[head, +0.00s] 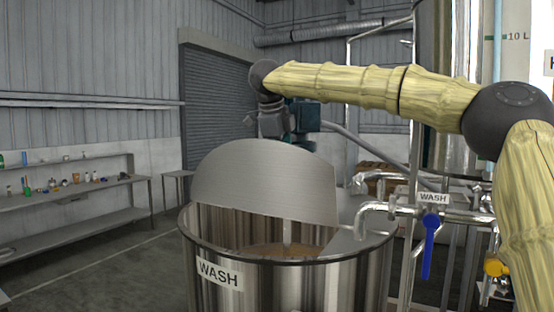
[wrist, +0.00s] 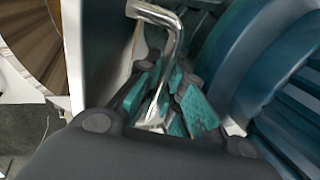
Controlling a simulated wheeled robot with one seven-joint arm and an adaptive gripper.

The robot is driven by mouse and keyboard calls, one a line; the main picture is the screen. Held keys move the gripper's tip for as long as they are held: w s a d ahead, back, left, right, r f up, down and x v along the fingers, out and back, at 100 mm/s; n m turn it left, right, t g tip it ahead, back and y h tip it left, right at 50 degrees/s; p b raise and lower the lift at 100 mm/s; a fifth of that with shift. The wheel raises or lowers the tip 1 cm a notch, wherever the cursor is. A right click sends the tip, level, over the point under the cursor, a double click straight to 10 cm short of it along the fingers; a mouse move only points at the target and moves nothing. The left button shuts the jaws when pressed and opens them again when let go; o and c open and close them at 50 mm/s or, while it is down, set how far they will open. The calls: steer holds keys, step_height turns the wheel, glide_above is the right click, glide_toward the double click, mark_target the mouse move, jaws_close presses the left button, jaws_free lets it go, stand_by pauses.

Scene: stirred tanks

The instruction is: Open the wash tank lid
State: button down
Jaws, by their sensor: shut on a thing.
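The wash tank (head: 310,285) is a steel drum with a WASH label, in the lower middle of the head view. Its lid (head: 262,182) is a steel half-disc that stands raised and steeply tilted, with the front of the tank mouth open. Brownish liquid (head: 275,250) shows inside. My gripper sits behind the lid, largely hidden by it in the head view. In the wrist view my gripper (wrist: 165,105) has its teal-padded fingers closed around the bent metal lid handle (wrist: 165,18).
A pipe with a WASH tag and blue valve handle (head: 429,250) runs at the tank's right, with a yellow valve (head: 497,267) further right. A tall steel vessel (head: 450,130) stands behind. Shelves (head: 75,190) with small items are at left; the floor between is clear.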

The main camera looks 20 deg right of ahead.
steer(key=shift+r, duration=0.1)
steer(key=c, duration=1.5)
jaws_free()
steer(key=shift+c, duration=0.2)
steer(key=v, duration=1.2)
steer(key=shift+d, duration=0.1)
steer(key=shift+c, duration=0.3)
